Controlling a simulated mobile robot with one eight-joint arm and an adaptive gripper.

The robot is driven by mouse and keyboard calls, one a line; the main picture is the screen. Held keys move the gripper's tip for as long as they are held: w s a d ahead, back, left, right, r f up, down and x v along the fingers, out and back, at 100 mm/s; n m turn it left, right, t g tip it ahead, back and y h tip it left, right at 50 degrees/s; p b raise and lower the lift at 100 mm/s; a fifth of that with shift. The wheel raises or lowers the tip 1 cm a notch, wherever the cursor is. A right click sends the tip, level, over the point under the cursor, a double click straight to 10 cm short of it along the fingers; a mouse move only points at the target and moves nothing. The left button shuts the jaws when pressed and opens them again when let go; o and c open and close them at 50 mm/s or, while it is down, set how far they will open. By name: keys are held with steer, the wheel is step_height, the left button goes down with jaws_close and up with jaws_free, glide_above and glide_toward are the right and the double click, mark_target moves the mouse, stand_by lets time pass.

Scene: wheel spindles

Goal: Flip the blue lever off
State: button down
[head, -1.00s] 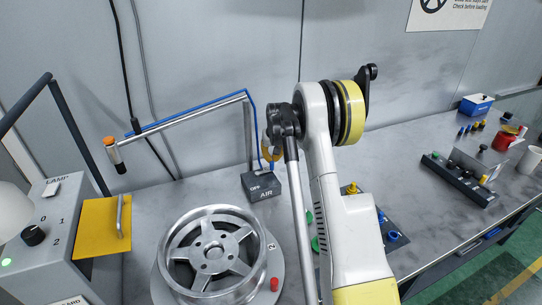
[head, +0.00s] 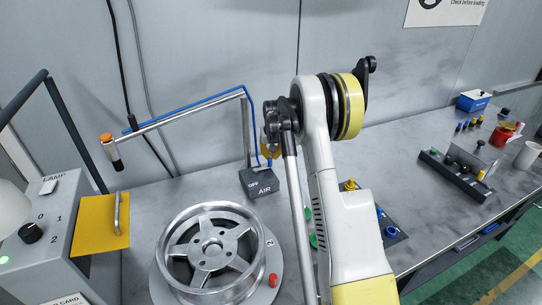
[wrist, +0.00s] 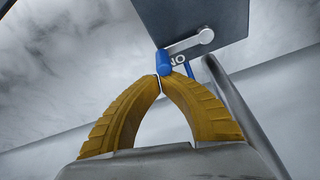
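The blue lever (wrist: 164,62) shows in the wrist view as a blue grip on a metal arm that runs to a round pivot on a dark box. Letters reading "NO" as seen, apparently an upside-down "ON", are beside the grip. My gripper (wrist: 162,76) has its two yellow ribbed fingers together at the tips, right at the blue grip and seemingly touching it. In the head view the dark box (head: 262,184) is marked OFF and AIR, and my gripper (head: 271,150) is just above its back. The lever is hard to make out there.
A metal pipe frame (head: 190,108) with a blue hose rises behind the box. A spoked wheel (head: 211,250) stands in front of it. A lamp panel (head: 45,225) and yellow plate (head: 101,228) are at left. Parts and trays (head: 458,170) lie at right.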

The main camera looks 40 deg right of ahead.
steer(key=shift+s, duration=0.1)
steer(key=s+m, duration=0.1)
steer(key=s+m+h, duration=0.1)
steer(key=m, duration=0.1)
steer(key=shift+s+a+m+g+b, duration=0.1)
steer(key=shift+a+m+g+b, duration=0.05)
steer(key=shift+m+g+b, duration=0.15)
steer(key=s+m, duration=0.1)
steer(key=m, duration=0.1)
steer(key=shift+s+a+m+g+h, duration=0.3)
steer(key=shift+s+a+g, duration=0.05)
steer(key=shift+g, duration=0.05)
steer(key=m, duration=0.1)
steer(key=s+a+m, duration=0.1)
steer(key=shift+s+m+g+b, duration=0.25)
steer(key=shift+m+g+b, duration=0.05)
steer(key=shift+m+g, duration=0.1)
steer(key=m, duration=0.1)
steer(key=s+a+m, duration=0.1)
steer(key=shift+s+a+m+g+h, duration=0.1)
steer(key=shift+a+m+g+h, duration=0.1)
steer(key=shift+m+g+h, duration=0.15)
steer(key=shift+s+a+m+g, duration=0.25)
steer(key=shift+a+m, duration=0.15)
steer(key=shift+m, duration=0.25)
steer(key=shift+s+a+m+g, duration=0.2)
steer(key=shift+a+m, duration=0.15)
steer(key=shift+m, duration=0.25)
steer(key=shift+s+a, duration=0.15)
steer(key=shift+a, duration=0.9)
